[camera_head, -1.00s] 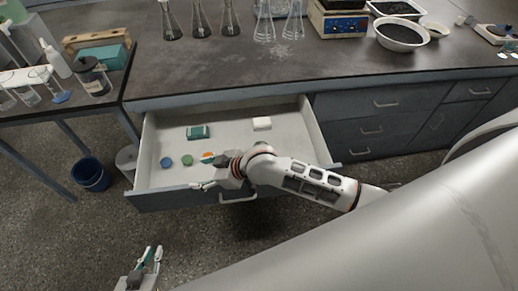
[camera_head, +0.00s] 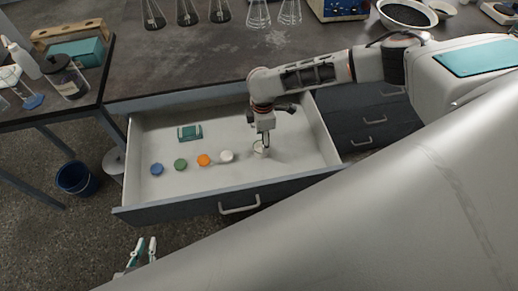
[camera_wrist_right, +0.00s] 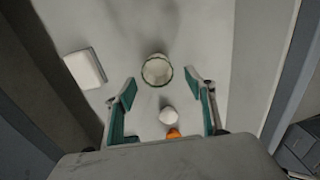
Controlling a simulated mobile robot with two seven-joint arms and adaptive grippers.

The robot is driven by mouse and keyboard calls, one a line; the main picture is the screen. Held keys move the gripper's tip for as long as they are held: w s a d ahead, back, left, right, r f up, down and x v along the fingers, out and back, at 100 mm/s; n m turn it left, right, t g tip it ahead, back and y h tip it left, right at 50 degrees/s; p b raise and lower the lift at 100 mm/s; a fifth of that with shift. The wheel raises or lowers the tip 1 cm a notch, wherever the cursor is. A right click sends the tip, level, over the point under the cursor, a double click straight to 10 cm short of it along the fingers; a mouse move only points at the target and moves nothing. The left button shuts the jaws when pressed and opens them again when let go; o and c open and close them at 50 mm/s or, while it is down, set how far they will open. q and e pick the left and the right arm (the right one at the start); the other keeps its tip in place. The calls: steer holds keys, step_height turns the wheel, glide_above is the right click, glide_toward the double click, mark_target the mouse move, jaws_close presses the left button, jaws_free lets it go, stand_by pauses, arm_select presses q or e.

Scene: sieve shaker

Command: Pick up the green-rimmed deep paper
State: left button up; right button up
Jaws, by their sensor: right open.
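The green-rimmed deep paper (camera_head: 260,149) is a round white cup shape standing in the open drawer. In the right wrist view the paper (camera_wrist_right: 157,72) shows its dark green rim and hollow inside, ahead of and between the finger lines. My right gripper (camera_head: 266,141) points down at it from above in the head view and partly covers it. Its fingers are spread with nothing between them; contact with the paper cannot be told. My left gripper (camera_head: 145,248) is open and empty, low in front of the drawer.
The drawer (camera_head: 300,178) also holds blue (camera_head: 157,169), green (camera_head: 180,164), orange (camera_head: 203,160) and white (camera_head: 227,156) round pieces and a teal box (camera_head: 190,132). A white block (camera_wrist_right: 84,68) lies left in the wrist view. The benchtop (camera_head: 200,62) overhangs the drawer's back.

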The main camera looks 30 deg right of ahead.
mark_target(257, 146)
step_height(257, 146, down, 2)
steer(key=shift+s+a, duration=0.1)
steer(key=f, duration=0.1)
steer(key=f+b, duration=0.1)
steer(key=f, duration=0.1)
steer(key=w+f, duration=0.1)
steer(key=f, duration=0.1)
steer(key=shift+b, duration=0.3)
steer(key=shift+r, duration=0.1)
steer(key=c, duration=0.8)
